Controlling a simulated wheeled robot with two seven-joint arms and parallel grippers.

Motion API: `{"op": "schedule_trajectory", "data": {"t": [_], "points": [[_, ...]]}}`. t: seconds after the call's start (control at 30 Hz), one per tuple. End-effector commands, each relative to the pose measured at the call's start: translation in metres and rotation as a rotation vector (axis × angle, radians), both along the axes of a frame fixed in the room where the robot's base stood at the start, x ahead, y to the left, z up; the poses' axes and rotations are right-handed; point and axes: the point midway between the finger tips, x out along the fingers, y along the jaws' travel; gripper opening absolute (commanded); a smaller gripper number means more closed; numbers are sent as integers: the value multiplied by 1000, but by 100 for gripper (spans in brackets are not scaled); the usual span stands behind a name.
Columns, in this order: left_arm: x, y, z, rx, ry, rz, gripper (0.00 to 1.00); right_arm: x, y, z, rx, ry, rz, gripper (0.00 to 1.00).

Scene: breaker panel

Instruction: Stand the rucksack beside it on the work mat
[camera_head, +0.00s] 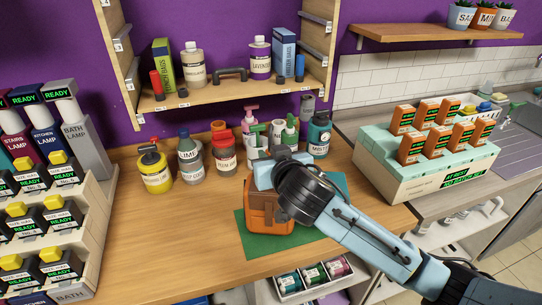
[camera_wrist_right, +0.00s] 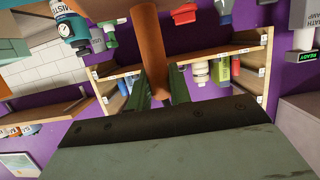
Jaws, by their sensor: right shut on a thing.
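The orange-brown rucksack (camera_head: 262,215) is upright over the green work mat (camera_head: 258,247) on the wooden bench, its brown front flap and pocket facing me. Its base lies within the mat's outline; whether it touches the mat I cannot tell. My right gripper (camera_head: 268,174) is at the rucksack's top, coming from the right, and hides its upper right side and part of the mat. In the right wrist view an orange-brown part of the rucksack (camera_wrist_right: 152,48) stands between the two fingers, and my right gripper (camera_wrist_right: 160,92) is shut on it. My left gripper is not in view.
Several bottles and jars, including a yellow one (camera_head: 155,172), stand behind the mat. A mint box (camera_head: 400,175) with orange packs is at right. The bench left of the mat is clear.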

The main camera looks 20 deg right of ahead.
Motion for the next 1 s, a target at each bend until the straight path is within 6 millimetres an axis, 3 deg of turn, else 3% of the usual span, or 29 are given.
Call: {"op": "schedule_trajectory", "data": {"t": [0.27,0.3,0.47,0.8,1.0], "points": [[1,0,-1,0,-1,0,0,0,0,-1,1,-3,0,0],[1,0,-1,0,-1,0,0,0,0,-3,0,1,0,22],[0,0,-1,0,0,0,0,0,0,-2,0,1,0,42],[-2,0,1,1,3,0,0,0,0,2,0,0,0,42],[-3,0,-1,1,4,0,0,-26,-1,8,3,1,1,42]]}}
